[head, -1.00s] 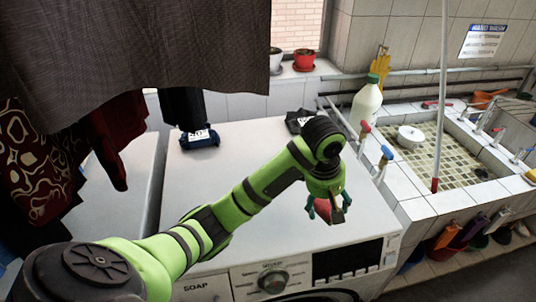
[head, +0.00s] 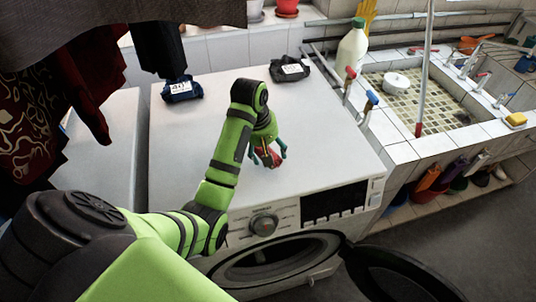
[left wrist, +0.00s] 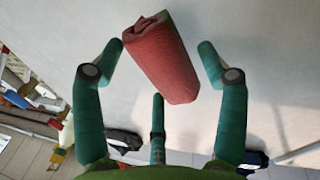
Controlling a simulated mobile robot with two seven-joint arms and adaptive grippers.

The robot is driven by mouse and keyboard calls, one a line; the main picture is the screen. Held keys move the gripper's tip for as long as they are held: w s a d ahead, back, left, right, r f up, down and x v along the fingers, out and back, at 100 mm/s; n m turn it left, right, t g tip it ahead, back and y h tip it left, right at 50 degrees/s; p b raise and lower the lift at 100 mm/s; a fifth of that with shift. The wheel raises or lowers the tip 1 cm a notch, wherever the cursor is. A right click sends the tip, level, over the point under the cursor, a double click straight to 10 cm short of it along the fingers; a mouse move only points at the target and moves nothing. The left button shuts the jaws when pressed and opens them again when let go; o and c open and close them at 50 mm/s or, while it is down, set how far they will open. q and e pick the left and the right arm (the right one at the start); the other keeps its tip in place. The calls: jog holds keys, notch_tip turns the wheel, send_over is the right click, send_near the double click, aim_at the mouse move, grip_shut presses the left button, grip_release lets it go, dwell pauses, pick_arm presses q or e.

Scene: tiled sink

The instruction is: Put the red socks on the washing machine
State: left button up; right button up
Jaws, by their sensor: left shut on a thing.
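The red socks (head: 269,157), a rolled red bundle with a bit of green at one end in the left wrist view (left wrist: 163,62), are between the teal fingers of my left gripper (head: 267,153). The gripper is shut on them. They are over the white top of the washing machine (head: 330,150); I cannot tell whether they touch it. The fingers partly hide them in the head view. My right gripper is not in view.
Two dark labelled bundles, one blue (head: 181,89) and one black (head: 290,68), lie at the back of the machine top. A white bottle (head: 352,48) stands beside the tiled sink (head: 410,100). Dark clothes (head: 85,80) hang at left. The machine's right top is clear.

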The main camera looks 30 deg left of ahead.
pick_arm(q)
jog(key=shift+s+p+x, duration=0.25)
jog(key=shift+p+x, duration=0.1)
jog(key=shift+x, duration=0.8)
jog(key=shift+a+f, duration=0.1)
jog(key=shift+f, duration=0.05)
jog(key=o, duration=1.1)
jog(key=shift+f, duration=0.1)
jog(key=shift+o, duration=0.2)
